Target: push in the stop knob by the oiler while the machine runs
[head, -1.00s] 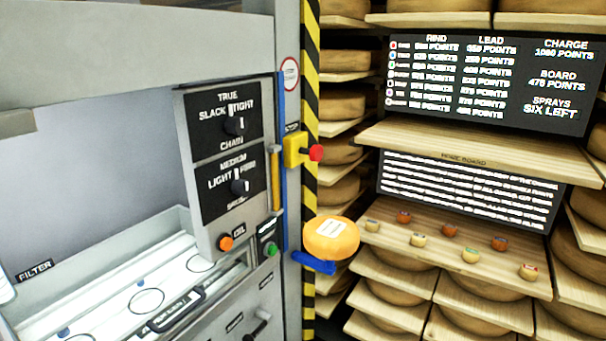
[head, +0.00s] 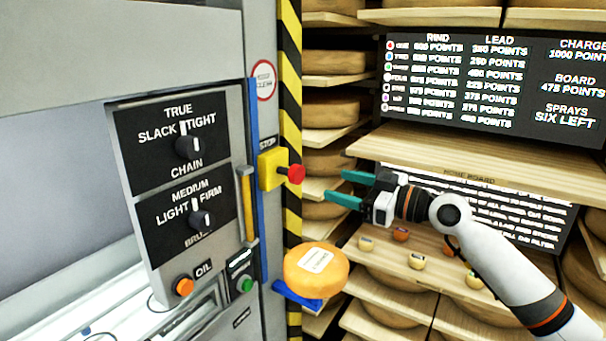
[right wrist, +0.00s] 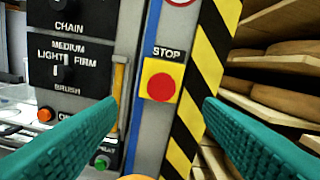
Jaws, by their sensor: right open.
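The stop knob (head: 296,174) is a red mushroom button standing out from a yellow box (head: 271,169) under a STOP label on the machine's edge. In the right wrist view the red knob (right wrist: 161,87) sits face-on between my fingers. The oiler is probably the narrow yellow tube (head: 247,205) just left of the box. My right gripper (head: 350,188) is open and empty, with teal fingers pointing left at the knob, apart from it by a short gap. It also shows in the right wrist view (right wrist: 160,115). My left gripper is not in view.
An orange cheese wheel (head: 316,270) rests on a blue bracket (head: 298,296) below the knob. A dial panel (head: 178,190), an orange OIL button (head: 184,287) and a green button (head: 246,285) are to the left. Wooden shelves (head: 450,150) with cheeses fill the right.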

